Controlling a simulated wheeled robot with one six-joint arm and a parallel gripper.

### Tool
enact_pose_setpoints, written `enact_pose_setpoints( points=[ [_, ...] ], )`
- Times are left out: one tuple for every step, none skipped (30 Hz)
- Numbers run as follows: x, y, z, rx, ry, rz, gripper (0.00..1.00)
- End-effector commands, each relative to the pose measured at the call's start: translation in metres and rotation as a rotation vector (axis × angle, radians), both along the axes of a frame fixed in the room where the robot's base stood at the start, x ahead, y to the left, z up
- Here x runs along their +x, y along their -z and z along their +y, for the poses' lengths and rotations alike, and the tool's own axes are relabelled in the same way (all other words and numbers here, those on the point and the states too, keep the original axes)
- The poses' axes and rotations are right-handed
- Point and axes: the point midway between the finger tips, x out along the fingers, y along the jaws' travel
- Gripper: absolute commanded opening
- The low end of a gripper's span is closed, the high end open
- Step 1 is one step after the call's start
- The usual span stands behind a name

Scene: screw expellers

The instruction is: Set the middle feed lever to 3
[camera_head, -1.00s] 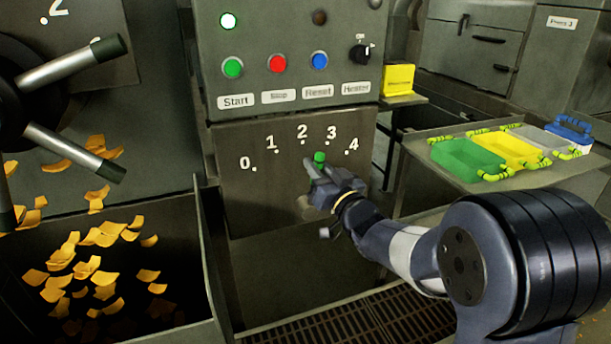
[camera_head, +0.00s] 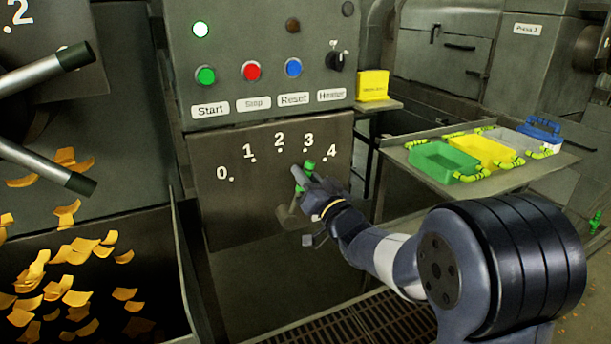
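The lever panel (camera_head: 235,215) carries marks 0 to 4 in an arc in the head view. A lever with a green knob (camera_head: 309,165) is on it, its tip just under the dot of the 3 mark (camera_head: 308,140). The lever's lower part and pivot are partly hidden behind my gripper. My gripper (camera_head: 300,180) is at the knob from the lower right. A grey finger crosses in front of the green, which shows above and below it. Whether the fingers are closed on the knob is not clear.
Above are the Start, Stop, Reset and Heater controls (camera_head: 250,72). A yellow box (camera_head: 373,85) sits on a ledge to the right. A side table (camera_head: 400,158) holds green, yellow and blue-handled trays. Metal handles (camera_head: 45,70) and an orange-flake bin are on the left.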

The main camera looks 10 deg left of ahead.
Motion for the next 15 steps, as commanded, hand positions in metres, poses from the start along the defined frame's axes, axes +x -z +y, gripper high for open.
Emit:
enact_pose_setpoints(
  points=[
    [0.0, 0.0004, -0.0001, 0.0, 0.0, 0.0, 0.26],
    [0.0, 0.0004, -0.0001, 0.0, 0.0, 0.0, 0.29],
    [0.0, 0.0002, 0.0, 0.0, 0.0, 0.0, 0.32],
    [0.0001, 0.0001, 0.0, 0.0, 0.0, 0.0, 0.34],
    [0.0, 0.0001, 0.0, 0.0, 0.0, 0.0, 0.37],
    [-0.0001, 0.0, 0.0001, 0.0, 0.0, 0.0, 0.4],
    [-0.0001, -0.0001, 0.0, 0.0, 0.0, 0.0, 0.4],
    [0.0, -0.0002, 0.0001, 0.001, -0.001, -0.001, 0.4],
    [0.0, -0.0003, 0.0001, 0.001, -0.001, -0.001, 0.4],
    [0.0, -0.0003, 0.0001, 0.001, -0.001, -0.001, 0.4],
    [-0.0001, -0.0003, 0.0002, 0.0, 0.0, -0.002, 0.4],
    [-0.0002, -0.0004, 0.0001, 0.0, 0.0, -0.002, 0.4],
    [-0.0004, -0.0003, -0.0001, 0.001, -0.001, -0.001, 0.4],
    [-0.001, 0.0, -0.0006, 0.0, 0.0, -0.002, 0.4],
    [-0.0023, 0.0005, -0.0019, 0.0, 0.001, -0.001, 0.4]
  ],
)
